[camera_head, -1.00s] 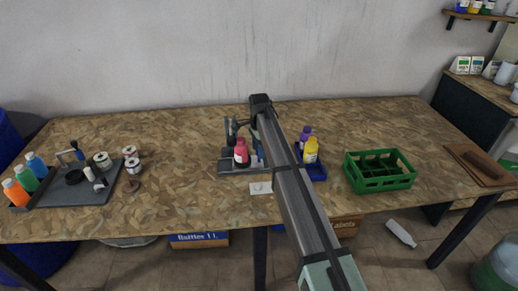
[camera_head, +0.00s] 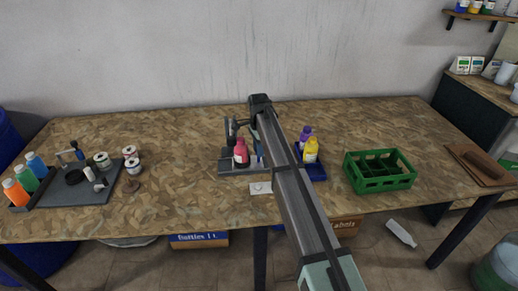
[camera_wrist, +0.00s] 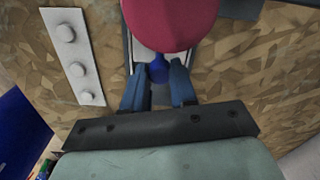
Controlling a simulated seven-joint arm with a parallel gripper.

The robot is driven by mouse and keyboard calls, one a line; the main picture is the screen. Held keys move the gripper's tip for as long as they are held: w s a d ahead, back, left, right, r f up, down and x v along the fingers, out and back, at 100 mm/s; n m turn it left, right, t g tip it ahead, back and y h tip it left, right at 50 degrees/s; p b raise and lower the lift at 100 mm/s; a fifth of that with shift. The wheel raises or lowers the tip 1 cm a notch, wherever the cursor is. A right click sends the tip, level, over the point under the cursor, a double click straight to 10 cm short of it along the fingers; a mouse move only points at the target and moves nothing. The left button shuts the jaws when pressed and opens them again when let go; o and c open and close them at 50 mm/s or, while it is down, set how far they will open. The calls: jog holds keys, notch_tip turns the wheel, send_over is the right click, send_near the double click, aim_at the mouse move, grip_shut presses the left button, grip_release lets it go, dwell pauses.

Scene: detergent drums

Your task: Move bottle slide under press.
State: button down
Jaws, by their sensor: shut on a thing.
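A pink-red bottle (camera_head: 241,154) stands upright on the grey base of the press (camera_head: 234,171), left of my arm. In the wrist view the bottle (camera_wrist: 170,22) fills the top middle, just beyond my fingers, above a pale slide plate (camera_wrist: 143,58). My gripper (camera_wrist: 158,70) is shut on a small blue knob (camera_wrist: 157,75) at the near end of the slide. Its two blue-grey fingers lie either side of the knob. In the head view my arm hides part of the press, and I cannot tell how far the bottle is from the press head.
A white button panel (camera_head: 261,188) lies in front of the press. A blue tray (camera_head: 318,174) with purple and yellow bottles stands right of my arm, and a green crate (camera_head: 380,183) further right. A grey tray (camera_head: 85,191) is at the left.

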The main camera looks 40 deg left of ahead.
jog(key=shift+s+a, duration=1.45)
jog(key=c, duration=1.2)
grip_release()
jog(key=shift+s+a, duration=0.1)
jog(key=o, duration=0.3)
notch_tip(320, 180, up, 14)
jog(key=shift+w+f, duration=0.1)
jog(key=shift+w, duration=0.1)
